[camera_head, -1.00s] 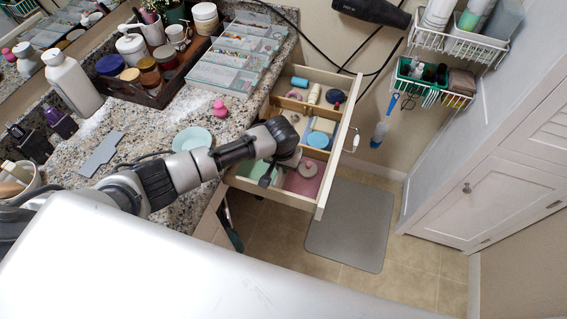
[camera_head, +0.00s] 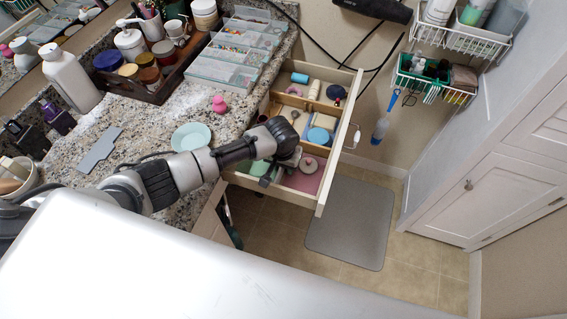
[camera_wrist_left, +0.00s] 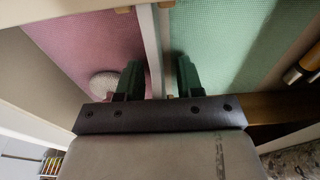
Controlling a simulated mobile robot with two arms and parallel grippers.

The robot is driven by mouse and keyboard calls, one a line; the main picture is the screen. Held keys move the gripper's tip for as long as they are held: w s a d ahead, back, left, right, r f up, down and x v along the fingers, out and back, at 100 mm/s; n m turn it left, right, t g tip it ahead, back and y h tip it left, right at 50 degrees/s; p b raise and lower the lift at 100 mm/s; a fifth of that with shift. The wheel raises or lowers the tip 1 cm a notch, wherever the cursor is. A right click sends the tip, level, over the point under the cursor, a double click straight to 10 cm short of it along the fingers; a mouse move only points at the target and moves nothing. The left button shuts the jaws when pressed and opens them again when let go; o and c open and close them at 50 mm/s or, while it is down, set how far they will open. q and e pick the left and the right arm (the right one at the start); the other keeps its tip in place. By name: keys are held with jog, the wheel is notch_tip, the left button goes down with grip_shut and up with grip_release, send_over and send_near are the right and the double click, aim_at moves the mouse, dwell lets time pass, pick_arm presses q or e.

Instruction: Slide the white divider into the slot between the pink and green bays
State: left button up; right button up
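The drawer's near row has a green bay (camera_head: 258,167) on the left and a pink bay (camera_head: 303,183) on the right. In the left wrist view, the pink bay (camera_wrist_left: 95,45) is left and the green bay (camera_wrist_left: 225,40) right. The white divider (camera_wrist_left: 150,45) stands on edge between them, in line with their boundary. Whether it is fully seated is hidden. My left gripper (camera_wrist_left: 159,80) is open, its green fingers apart on either side of the divider, with a gap visible at the right finger. In the head view, my left gripper (camera_head: 272,178) is over this boundary.
The drawer's other bays hold several toiletries. A flat grey piece (camera_head: 100,149) and a pale plate (camera_head: 191,136) lie on the counter. A grey mat (camera_head: 350,222) covers the floor beside the drawer.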

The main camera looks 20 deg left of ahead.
pick_arm(q)
jog(key=r, duration=0.3)
jog(key=s+r+p, duration=0.1)
jog(key=r, duration=0.6)
jog(key=shift+s+r+p, duration=0.15)
jog(key=shift+r+p, duration=0.25)
